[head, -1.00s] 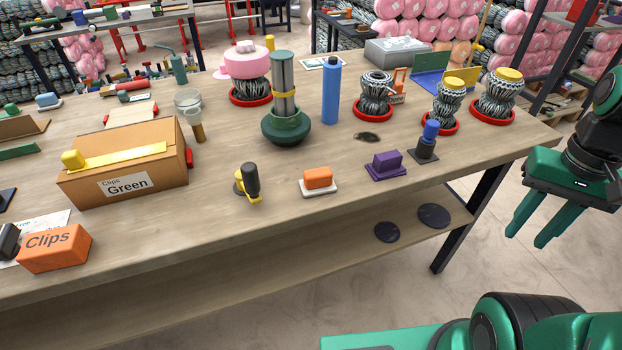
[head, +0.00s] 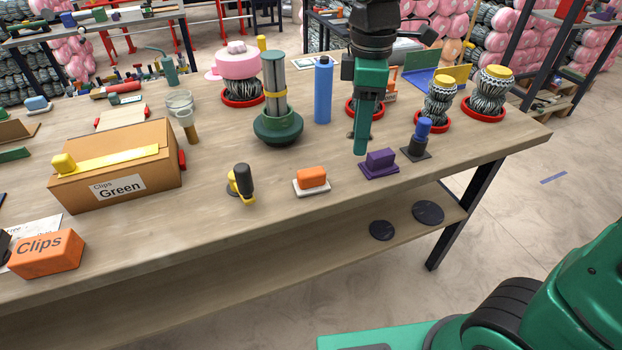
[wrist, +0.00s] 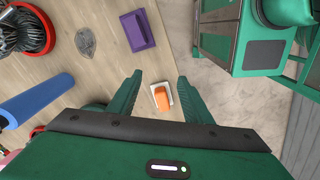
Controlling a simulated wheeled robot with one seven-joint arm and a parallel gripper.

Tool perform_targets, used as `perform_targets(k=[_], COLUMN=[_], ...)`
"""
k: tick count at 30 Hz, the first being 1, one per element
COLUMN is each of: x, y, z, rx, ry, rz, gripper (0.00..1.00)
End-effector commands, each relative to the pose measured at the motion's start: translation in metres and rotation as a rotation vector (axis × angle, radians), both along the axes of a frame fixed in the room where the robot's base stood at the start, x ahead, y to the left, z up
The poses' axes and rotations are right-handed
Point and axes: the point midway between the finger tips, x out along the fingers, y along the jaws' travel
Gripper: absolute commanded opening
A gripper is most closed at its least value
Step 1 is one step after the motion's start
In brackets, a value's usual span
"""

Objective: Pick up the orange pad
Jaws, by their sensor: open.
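The orange pad (head: 312,177) sits on a white base near the front edge of the workbench. In the wrist view the orange pad (wrist: 161,99) shows below and between my fingers, with its white base around it. My gripper (head: 361,152) hangs over the bench, its fingers pointing down, up and to the right of the pad in the head view. In the wrist view my gripper (wrist: 157,80) has its two green fingers spread apart with nothing held between them.
A purple block (head: 380,163) stands right of the pad and a yellow-and-black tool (head: 242,184) left of it. A blue bottle (head: 323,90) and a green-based holder (head: 277,125) stand behind. The bench just around the pad is clear.

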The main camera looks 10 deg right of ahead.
Motion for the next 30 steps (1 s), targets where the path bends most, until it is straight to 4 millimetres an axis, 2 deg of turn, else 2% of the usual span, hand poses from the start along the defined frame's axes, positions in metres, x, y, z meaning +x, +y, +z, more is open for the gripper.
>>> perform_targets(k=[1, 3, 6, 9, 18, 26, 30], x=[0.002, 0.003, 0.003, 0.002, 0.002, 0.002, 0.002], y=[0.026, 0.051, 0.076, 0.087, 0.089, 0.089, 0.088], z=[0.001, 0.003, 0.004, 0.002, -0.038, -0.055, -0.074], rx=[0.000, 0.001, 0.002, 0.002, 0.002, 0.004, 0.002], ry=[0.001, 0.004, 0.004, 0.006, 0.007, 0.005, 0.008], rz=[0.108, 0.228, 0.342, 0.397, 0.409, 0.408, 0.407], gripper=[0.45, 0.45, 0.45, 0.45, 0.45, 0.45, 0.45])
